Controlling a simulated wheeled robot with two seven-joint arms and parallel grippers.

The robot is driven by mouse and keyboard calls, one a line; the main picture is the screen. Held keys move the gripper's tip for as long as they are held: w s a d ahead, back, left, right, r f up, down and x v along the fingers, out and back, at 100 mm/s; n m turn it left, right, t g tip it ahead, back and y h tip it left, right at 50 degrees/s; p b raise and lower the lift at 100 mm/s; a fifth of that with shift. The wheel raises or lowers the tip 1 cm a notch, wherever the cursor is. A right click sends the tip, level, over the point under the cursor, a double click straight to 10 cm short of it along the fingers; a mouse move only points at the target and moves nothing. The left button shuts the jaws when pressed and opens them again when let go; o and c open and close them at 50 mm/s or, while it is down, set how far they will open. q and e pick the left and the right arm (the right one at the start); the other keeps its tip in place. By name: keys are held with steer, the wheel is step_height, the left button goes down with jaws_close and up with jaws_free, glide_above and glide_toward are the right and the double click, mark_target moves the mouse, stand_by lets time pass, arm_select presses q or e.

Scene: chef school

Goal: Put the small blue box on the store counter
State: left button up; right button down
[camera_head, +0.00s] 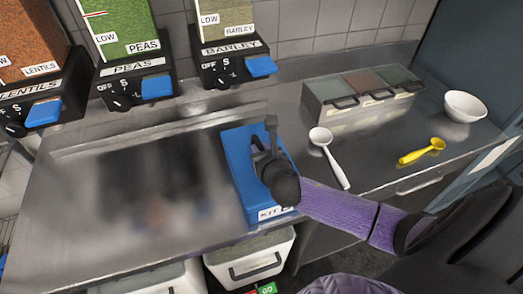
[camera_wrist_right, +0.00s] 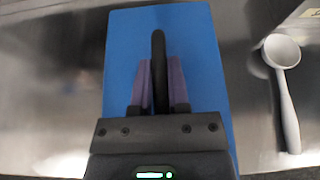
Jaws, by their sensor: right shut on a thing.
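The small blue box (camera_head: 237,165) has a white label starting "KIT" on its near end and a dark handle on top. My right gripper (camera_head: 268,150) is over the box, with its arm coming in from the lower right. In the right wrist view, the purple fingers of the right gripper (camera_wrist_right: 160,88) are shut on the dark handle (camera_wrist_right: 158,50) of the blue box (camera_wrist_right: 120,50). The box is over the near middle of the steel counter (camera_head: 75,215). I cannot tell whether it rests or hangs just above it. My left gripper is not in view.
A white scoop (camera_head: 330,155) lies right of the box. Dispensers for lentils, peas (camera_head: 135,82) and barley (camera_head: 228,62) line the back. The counter's left half is clear.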

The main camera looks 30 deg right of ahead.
steer(key=shift+r, duration=0.15)
steer(key=c, duration=0.7)
jaws_free()
steer(key=shift+o, duration=0.5)
steer(key=p+v, duration=0.3)
steer(key=v, duration=0.9)
